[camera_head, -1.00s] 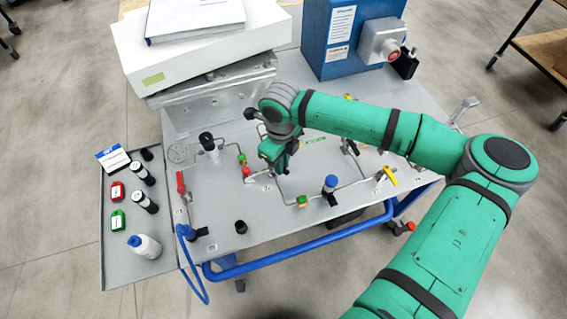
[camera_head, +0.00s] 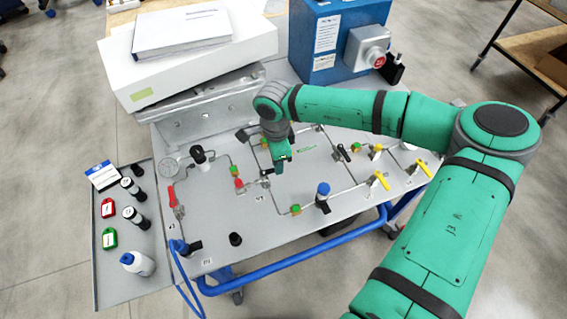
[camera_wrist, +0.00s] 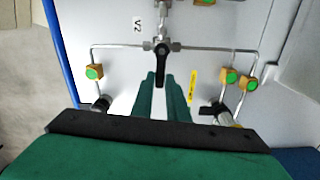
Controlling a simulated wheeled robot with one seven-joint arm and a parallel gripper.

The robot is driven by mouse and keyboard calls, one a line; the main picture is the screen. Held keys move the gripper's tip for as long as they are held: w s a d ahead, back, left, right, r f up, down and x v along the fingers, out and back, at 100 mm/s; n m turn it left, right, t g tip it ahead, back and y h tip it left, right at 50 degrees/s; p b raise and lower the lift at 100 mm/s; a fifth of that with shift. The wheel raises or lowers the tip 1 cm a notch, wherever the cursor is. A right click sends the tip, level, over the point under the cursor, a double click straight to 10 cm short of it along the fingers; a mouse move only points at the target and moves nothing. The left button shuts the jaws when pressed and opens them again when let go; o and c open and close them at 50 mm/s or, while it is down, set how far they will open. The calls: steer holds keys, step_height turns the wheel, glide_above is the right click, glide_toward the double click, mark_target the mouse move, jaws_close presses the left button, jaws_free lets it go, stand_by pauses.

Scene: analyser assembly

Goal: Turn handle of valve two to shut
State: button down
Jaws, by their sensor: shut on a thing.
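The valve two handle (camera_wrist: 161,58) is a short black lever in the wrist view, beside the printed label V2 (camera_wrist: 137,23). It points from the valve body (camera_wrist: 162,46) down toward my gripper, across the pipe that runs left to right. My gripper (camera_wrist: 160,77) has its two green fingers on either side of the lever's free end and is shut on it.
A yellow handle (camera_wrist: 193,87) lies right of the fingers in the wrist view. A blue-capped part (camera_head: 323,190), a red handle (camera_head: 172,196) and several yellow handles (camera_head: 381,180) stand on the panel. A blue box (camera_head: 330,45) and white case (camera_head: 190,60) stand behind.

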steer(key=shift+w+a+n, duration=0.25)
steer(key=shift+a+n, duration=0.1)
steer(key=shift+n, duration=0.25)
steer(key=c, duration=1.8)
jaws_free()
steer(key=shift+o, duration=0.2)
steer(key=shift+d, duration=0.1)
step_height(320, 180, up, 11)
